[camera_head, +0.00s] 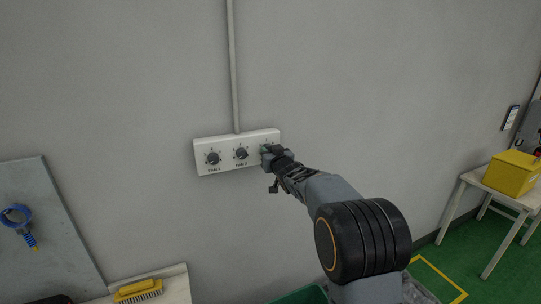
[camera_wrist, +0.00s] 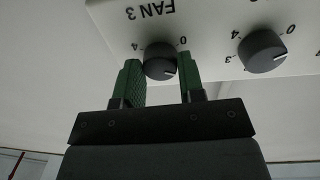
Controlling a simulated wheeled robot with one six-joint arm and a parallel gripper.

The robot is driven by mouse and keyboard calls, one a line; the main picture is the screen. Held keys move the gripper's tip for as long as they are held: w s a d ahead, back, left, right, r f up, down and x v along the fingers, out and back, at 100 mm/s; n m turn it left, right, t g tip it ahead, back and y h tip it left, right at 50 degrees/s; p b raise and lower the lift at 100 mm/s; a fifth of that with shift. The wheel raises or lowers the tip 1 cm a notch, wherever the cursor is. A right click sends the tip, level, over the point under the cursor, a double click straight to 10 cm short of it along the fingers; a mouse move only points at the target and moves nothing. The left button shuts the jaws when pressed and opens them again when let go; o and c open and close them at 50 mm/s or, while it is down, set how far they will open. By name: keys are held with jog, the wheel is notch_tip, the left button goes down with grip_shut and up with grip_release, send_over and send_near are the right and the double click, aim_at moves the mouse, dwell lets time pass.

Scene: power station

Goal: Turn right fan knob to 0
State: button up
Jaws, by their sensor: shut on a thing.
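The right fan knob (camera_wrist: 160,58), a dark grey dial under the FAN 3 label, sits between the green fingers of my gripper (camera_wrist: 161,75). My gripper is shut on it. The wrist view shows the panel upside down. The knob's white mark points to the lower right there, below the printed 0, not at it. In the head view my gripper (camera_head: 267,156) is at the right end of the white fan panel (camera_head: 224,143) and hides most of that knob.
The middle knob (camera_head: 241,153) and left knob (camera_head: 213,158) are free on the panel. The middle one also shows in the wrist view (camera_wrist: 262,51), close beside my fingers. A conduit (camera_head: 233,70) rises above the panel. A table with a yellow box (camera_head: 511,174) stands far right.

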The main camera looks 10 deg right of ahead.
jog(key=shift+n+t+b, duration=0.3)
jog(key=shift+n+b, duration=4.15)
jog(key=shift+n, duration=1.35)
jog(key=shift+y, duration=0.3)
jog(key=o, duration=0.9)
jog(key=shift+o, duration=0.2)
jog(key=shift+s+d, duration=0.1)
jog(key=s+d+b, duration=0.2)
jog(key=s, duration=1.1)
jog(key=shift+s+f+b, duration=0.2)
jog(key=shift+f+b, duration=0.1)
jog(key=shift+f, duration=0.05)
